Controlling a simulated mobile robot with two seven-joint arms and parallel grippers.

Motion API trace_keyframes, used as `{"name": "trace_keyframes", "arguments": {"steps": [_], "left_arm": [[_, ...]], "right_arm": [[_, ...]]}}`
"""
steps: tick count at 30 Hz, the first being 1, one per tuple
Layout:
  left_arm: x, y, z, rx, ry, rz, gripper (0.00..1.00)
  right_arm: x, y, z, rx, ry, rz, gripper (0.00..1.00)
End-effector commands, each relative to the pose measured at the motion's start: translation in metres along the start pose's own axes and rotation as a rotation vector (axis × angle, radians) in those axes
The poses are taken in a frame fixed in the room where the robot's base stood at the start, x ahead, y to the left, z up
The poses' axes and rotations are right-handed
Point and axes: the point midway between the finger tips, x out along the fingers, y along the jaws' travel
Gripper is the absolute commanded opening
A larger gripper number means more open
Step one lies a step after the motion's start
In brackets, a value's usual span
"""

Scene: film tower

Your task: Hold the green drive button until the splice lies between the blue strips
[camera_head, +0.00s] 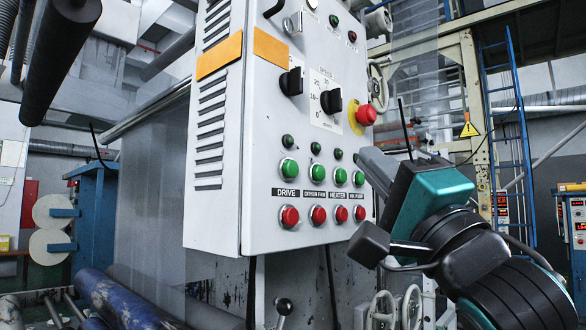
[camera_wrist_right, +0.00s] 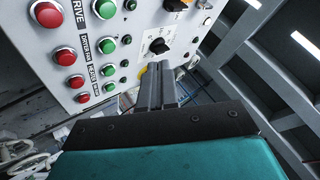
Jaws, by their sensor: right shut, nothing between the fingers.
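The green drive button (camera_head: 289,167) is above the DRIVE label on the grey control panel (camera_head: 225,220) in the head view. It also shows near the top edge of the right wrist view (camera_wrist_right: 105,8). My right gripper (camera_head: 366,155) is at the panel's right side, its fingers shut and empty, apart from the drive button. In the right wrist view, the closed fingers (camera_wrist_right: 158,68) point toward the panel's dials. Translucent film (camera_head: 150,180) hangs left of the panel. I cannot make out a splice or blue strips. My left gripper is not in view.
Other green buttons (camera_head: 315,176) and a row of red buttons (camera_head: 318,215) sit close beside and below. A red emergency stop (camera_head: 366,114) and a black dial (camera_head: 331,102) are near my right fingers. The space in front of the panel's left part is clear.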

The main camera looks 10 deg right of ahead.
Motion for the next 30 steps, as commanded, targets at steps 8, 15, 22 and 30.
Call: {"name": "trace_keyframes", "arguments": {"steps": [8,15,22,30], "left_arm": [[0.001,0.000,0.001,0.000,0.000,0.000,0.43],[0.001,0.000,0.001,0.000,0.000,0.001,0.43],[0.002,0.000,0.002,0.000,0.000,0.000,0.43],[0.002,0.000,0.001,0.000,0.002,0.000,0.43]], "right_arm": [[0.015,0.011,0.011,0.002,0.000,0.002,0.00],[0.040,0.029,0.029,0.000,0.000,0.001,0.00],[0.056,0.041,0.041,0.003,0.000,0.001,0.00],[0.061,0.045,0.045,0.000,0.000,0.000,0.00]]}}
